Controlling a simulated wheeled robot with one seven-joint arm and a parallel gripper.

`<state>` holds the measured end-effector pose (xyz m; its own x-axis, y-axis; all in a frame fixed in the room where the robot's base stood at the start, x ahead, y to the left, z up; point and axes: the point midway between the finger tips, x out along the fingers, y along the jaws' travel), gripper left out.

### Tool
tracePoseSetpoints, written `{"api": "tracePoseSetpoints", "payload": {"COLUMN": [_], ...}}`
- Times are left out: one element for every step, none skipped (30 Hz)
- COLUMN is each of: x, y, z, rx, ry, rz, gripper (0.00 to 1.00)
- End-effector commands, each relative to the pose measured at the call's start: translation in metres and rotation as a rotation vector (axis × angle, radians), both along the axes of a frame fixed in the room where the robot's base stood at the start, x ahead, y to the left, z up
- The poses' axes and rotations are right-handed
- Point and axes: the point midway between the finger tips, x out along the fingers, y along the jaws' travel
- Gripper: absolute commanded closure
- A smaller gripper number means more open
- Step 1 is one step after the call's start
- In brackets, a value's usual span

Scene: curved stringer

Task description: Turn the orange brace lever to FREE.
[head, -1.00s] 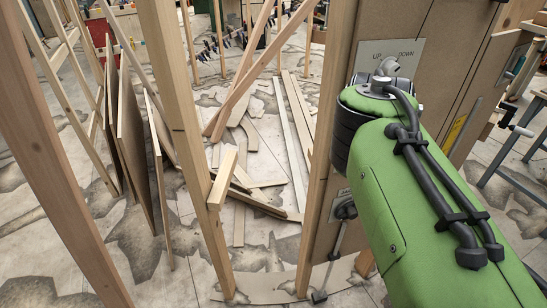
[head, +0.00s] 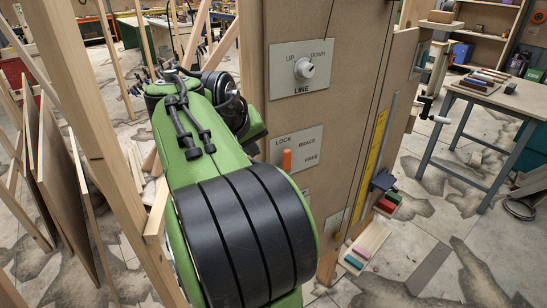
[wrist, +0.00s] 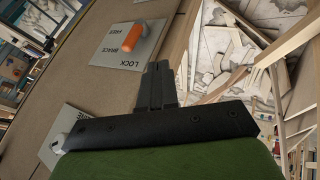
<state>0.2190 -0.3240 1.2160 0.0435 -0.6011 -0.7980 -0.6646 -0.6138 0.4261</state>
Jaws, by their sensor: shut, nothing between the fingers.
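The orange brace lever (head: 287,160) stands on a pale plate (head: 311,135) marked LOCK, BRACE and FREE on the tan panel. My gripper (wrist: 160,70) is shut and empty, apart from the lever, which lies above and left of the fingertips. In the head view my arm hides the gripper.
Above is a plate with a LINE knob (head: 304,68) marked UP and DOWN. A yellow strip (head: 376,140) and a crank (head: 425,108) are to the right. A wooden post (head: 95,130) stands left of my arm. A workbench (head: 495,92) is at right, with open floor before it.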

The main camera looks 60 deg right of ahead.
Motion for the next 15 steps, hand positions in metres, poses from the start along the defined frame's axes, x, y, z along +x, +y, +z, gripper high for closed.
{"api": "tracePoseSetpoints", "payload": {"x": [-0.001, -0.001, 0.0, 0.0, 0.0, 0.001, 0.001, 0.001, 0.001, 0.002, 0.002, 0.002, 0.002, -0.003, -0.007], "y": [-0.005, -0.009, -0.014, -0.018, -0.022, -0.027, -0.031, -0.035, -0.041, -0.045, -0.049, -0.054, -0.058, -0.064, -0.07], "z": [-0.011, -0.017, -0.024, -0.03, -0.036, -0.043, -0.048, -0.053, -0.06, -0.065, -0.07, -0.077, -0.081, -0.077, -0.076], "rx": [0.001, 0.001, 0.002, 0.003, 0.003, 0.003, 0.003, 0.003, 0.003, 0.003, 0.003, 0.003, 0.002, 0.0, -0.001], "ry": [0.002, 0.002, 0.003, 0.004, 0.004, 0.002, 0.003, 0.003, 0.002, 0.002, 0.003, 0.002, 0.001, -0.001, -0.001], "rz": [-0.004, -0.005, -0.005, -0.005, -0.005, -0.004, -0.006, -0.005, -0.004, -0.004, -0.005, -0.005, -0.005, -0.009, -0.008], "gripper": [1.0, 1.0, 1.0, 1.0, 1.0, 1.0, 1.0, 1.0, 1.0, 1.0, 1.0, 1.0, 1.0, 1.0, 1.0]}}
